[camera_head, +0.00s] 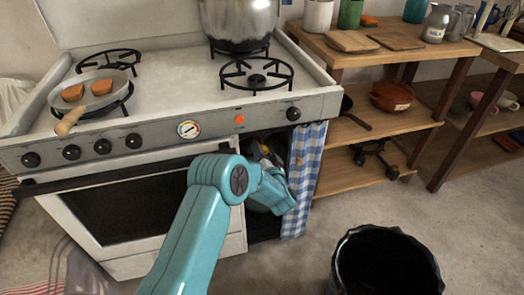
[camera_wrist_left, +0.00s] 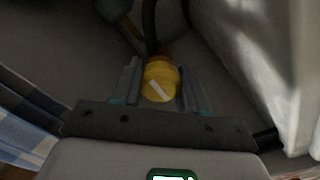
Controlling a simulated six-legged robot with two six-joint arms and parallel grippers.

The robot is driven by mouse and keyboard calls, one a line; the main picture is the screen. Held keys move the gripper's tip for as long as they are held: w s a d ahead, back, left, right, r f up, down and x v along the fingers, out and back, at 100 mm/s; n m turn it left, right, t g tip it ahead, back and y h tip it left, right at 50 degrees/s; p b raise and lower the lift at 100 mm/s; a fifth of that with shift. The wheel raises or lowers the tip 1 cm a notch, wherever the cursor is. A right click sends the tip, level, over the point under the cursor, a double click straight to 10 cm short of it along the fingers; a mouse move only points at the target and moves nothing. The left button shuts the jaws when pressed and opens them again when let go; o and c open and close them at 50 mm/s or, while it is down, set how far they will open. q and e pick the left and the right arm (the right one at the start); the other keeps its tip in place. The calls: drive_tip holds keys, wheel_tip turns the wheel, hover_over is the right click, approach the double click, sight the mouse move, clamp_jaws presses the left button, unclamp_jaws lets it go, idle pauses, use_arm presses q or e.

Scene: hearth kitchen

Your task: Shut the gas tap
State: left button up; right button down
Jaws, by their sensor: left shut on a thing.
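The gas tap is a round yellow knob (camera_wrist_left: 160,82) with a slanted pale mark on its face, in the middle of the left wrist view. My left gripper (camera_wrist_left: 158,88) is shut on it, with one finger on each side of the knob. In the head view my left arm reaches into the dark opening at the right end of the stove, beside the blue checked curtain (camera_head: 303,175). The fingers are mostly hidden there behind my own wrist. A dark hose (camera_wrist_left: 149,28) runs up behind the knob. My right gripper is not in view.
The white stove (camera_head: 165,85) stands above and left of the opening, with a pan (camera_head: 95,98) and a large pot (camera_head: 240,20) on top. A wooden shelf unit (camera_head: 345,180) is at the right. A black bin (camera_head: 385,265) stands on the floor in front.

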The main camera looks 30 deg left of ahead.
use_arm(q)
drive_tip(key=shift+s+f, duration=0.1)
drive_tip(key=shift+f, duration=0.1)
drive_tip(key=o, duration=1.1)
drive_tip(key=shift+r, duration=0.1)
drive_tip(key=shift+c, duration=0.2)
drive_tip(key=p+v, duration=0.3)
drive_tip(key=v, duration=1.3)
drive_tip(key=shift+d, duration=0.15)
